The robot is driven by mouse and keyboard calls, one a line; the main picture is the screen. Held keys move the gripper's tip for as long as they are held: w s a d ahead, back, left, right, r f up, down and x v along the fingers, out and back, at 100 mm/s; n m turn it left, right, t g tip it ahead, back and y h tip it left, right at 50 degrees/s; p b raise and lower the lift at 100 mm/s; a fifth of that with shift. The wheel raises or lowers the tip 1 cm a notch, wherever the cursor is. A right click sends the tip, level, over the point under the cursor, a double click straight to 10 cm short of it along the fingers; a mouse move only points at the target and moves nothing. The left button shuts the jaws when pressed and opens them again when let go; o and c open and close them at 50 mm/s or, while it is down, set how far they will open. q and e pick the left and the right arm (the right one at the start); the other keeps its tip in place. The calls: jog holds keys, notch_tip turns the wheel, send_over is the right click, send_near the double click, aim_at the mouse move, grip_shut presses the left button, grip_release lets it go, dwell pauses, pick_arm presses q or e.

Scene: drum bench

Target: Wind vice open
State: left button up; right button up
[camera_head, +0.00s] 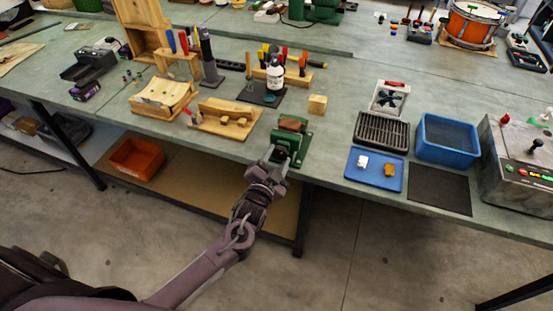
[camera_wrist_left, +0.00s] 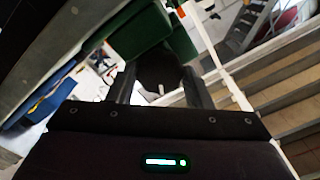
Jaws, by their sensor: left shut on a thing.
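The green vice (camera_head: 291,143) stands at the front edge of the bench, with a brown block (camera_head: 292,124) at its top. My left gripper (camera_head: 271,158) is at the vice's front, just off the bench edge. In the left wrist view, the green vice body (camera_wrist_left: 138,32) is beyond the fingers. My left gripper (camera_wrist_left: 160,88) is shut on a dark part between its fingers, which looks like the vice handle (camera_wrist_left: 158,70). The fingers hide much of the handle, and the jaw gap is hard to make out. My right gripper is out of view.
A wooden fixture (camera_head: 226,118) and a small wooden block (camera_head: 318,104) stand near the vice. To the right are a black rack (camera_head: 381,131), a blue tray (camera_head: 374,181) and a blue bin (camera_head: 447,154). An orange bin (camera_head: 137,158) is on the lower shelf.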

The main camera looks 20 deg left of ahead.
pick_arm(q)
jog(key=shift+r+n, duration=0.15)
jog(key=shift+n, duration=0.65)
jog(key=shift+w+r, duration=0.1)
jog(key=o, duration=1)
jog(key=shift+w+f, duration=0.1)
jog(key=shift+f, duration=0.1)
jog(key=shift+s+a+b, duration=0.1)
jog(key=shift+s+b, duration=0.7)
jog(key=shift+s, duration=3.15)
